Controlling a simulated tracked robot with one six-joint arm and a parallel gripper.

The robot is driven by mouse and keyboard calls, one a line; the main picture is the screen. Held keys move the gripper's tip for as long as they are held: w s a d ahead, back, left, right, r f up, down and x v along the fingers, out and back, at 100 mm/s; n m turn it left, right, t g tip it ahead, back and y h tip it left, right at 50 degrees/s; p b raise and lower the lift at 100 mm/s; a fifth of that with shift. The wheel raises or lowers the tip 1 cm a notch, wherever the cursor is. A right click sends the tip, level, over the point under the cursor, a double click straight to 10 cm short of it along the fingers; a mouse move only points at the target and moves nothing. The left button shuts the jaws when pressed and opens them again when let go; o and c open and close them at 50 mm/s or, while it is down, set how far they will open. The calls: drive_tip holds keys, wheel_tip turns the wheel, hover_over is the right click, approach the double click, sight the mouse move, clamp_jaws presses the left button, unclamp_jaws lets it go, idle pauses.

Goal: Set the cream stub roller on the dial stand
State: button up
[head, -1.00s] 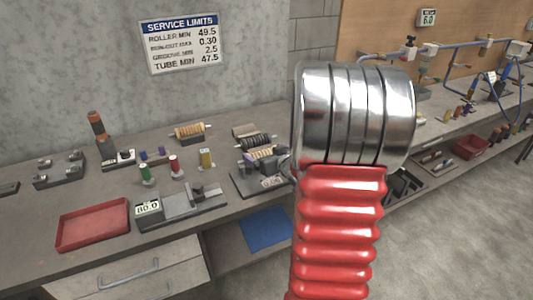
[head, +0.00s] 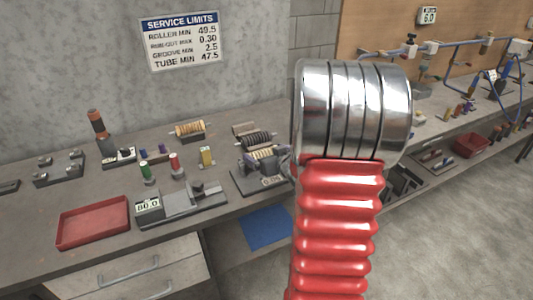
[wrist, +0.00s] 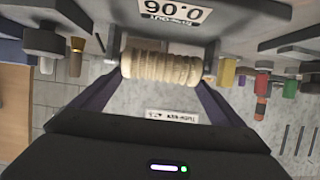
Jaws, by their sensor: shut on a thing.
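The cream stub roller (wrist: 160,65) is ribbed and lies crosswise between my gripper's two dark fingers (wrist: 158,90) in the wrist view. My gripper is shut on it. In the head view the roller (head: 262,155) is small, over the dark base of the dial stand (head: 258,185). My red and silver arm hides the area to the right.
A tan roller (head: 189,129) sits on a rack farther left. A gauge reading 80.0 (head: 148,205), several coloured small pieces and a red tray (head: 93,222) stand on the left. A blue mat (head: 266,223) lies below the bench.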

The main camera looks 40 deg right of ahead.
drive_tip(key=shift+f, duration=0.4)
idle(0.6)
drive_tip(key=o, duration=1)
drive_tip(key=shift+s, duration=0.1)
drive_tip(key=v, duration=1.3)
drive_tip(key=shift+s, duration=0.3)
drive_tip(key=shift+w+r, duration=0.1)
